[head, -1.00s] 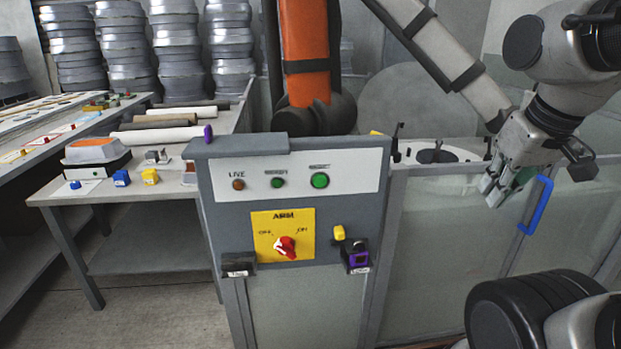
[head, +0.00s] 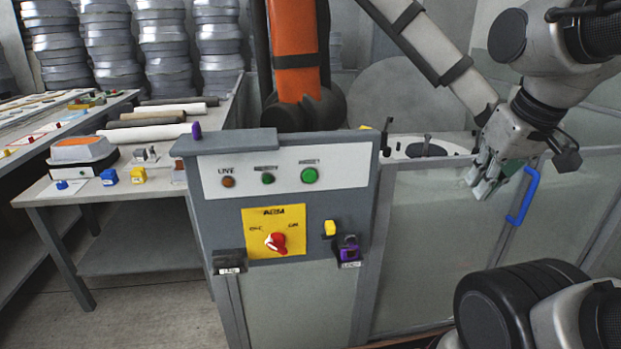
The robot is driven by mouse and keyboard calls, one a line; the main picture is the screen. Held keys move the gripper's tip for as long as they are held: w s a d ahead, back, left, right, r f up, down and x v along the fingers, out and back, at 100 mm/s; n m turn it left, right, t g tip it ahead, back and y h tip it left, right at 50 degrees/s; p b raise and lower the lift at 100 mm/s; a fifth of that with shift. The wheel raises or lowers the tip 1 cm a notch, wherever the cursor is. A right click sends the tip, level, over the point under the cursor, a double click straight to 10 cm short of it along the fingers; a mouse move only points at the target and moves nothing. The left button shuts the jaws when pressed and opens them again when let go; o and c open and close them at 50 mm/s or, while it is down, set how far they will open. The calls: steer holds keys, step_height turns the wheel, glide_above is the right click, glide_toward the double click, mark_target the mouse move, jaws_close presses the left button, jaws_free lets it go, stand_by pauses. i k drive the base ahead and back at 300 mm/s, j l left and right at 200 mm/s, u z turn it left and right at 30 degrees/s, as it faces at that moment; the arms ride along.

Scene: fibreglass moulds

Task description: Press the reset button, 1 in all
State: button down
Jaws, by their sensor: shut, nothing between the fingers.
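A grey control panel (head: 200,222) stands in the middle of the head view. The labels over the two green ones are too blurred to read surely, so I cannot tell for certain which is the reset button. My gripper (head: 481,188) is right of the panel, in front of the glazed fence. It is shut, empty and apart from the panel, fingers pointing down and left.
A yellow plate with a red rotary switch (head: 276,242) sits below the strip, with a yellow piece (head: 329,228) and a purple-and-black piece (head: 349,252) right of it. A blue handle (head: 523,197) is close right of my gripper. A cluttered bench (head: 150,188) stands left.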

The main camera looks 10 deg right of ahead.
mark_target(309, 176)
steer(key=k+j, duration=0.1)
steer(key=j, duration=0.25)
steer(key=k+j, duration=0.1)
steer(key=j, duration=0.25)
steer(key=k+j, duration=0.1)
steer(key=j, duration=0.25)
steer(key=k+j, duration=0.1)
steer(key=j, duration=0.25)
steer(key=k+j, duration=0.1)
steer(key=j, duration=0.25)
steer(key=j+z, duration=0.05)
